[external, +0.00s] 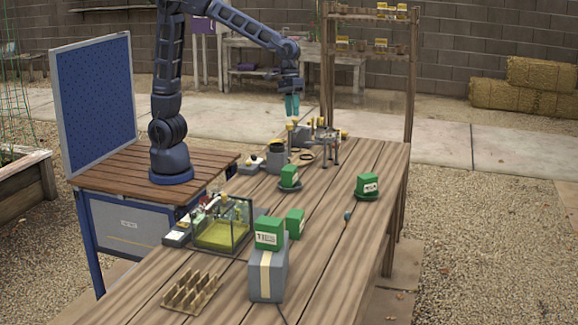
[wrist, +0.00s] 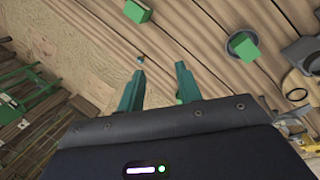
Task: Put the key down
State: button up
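My gripper (external: 291,104) hangs above the far part of the wooden table, fingers pointing down. In the wrist view its two teal fingers (wrist: 160,78) stand well apart, with no object seen held between them. I cannot make out a key in either view. A small blue-teal thing (external: 347,215) lies on the table near its right edge, too small to identify. A similar small bluish thing (wrist: 140,60) shows just beyond the left fingertip in the wrist view.
Green blocks stand on dark saucers (external: 368,194) and on a grey box (external: 267,278). A glass tank (external: 222,226) and a slotted wooden rack (external: 191,292) are at the near left. A metal stand (external: 324,145) and a grey pot (external: 277,158) are below my gripper. The table's right front is mostly clear.

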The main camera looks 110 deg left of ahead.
jog(key=s+a+r+m+t+y, duration=0.1)
jog(key=s+m, duration=0.3)
jog(key=s, duration=1.2)
jog(key=s+a+r+m+t+y, duration=0.1)
jog(key=s+m, duration=0.4)
jog(key=s, duration=1.1)
jog(key=a+y, duration=0.1)
jog(key=a, duration=0.1)
jog(key=shift+a+r+m+t, duration=0.2)
jog(key=shift+a+m+t, duration=0.1)
jog(key=shift+a+t, duration=0.1)
jog(key=shift+d, duration=0.1)
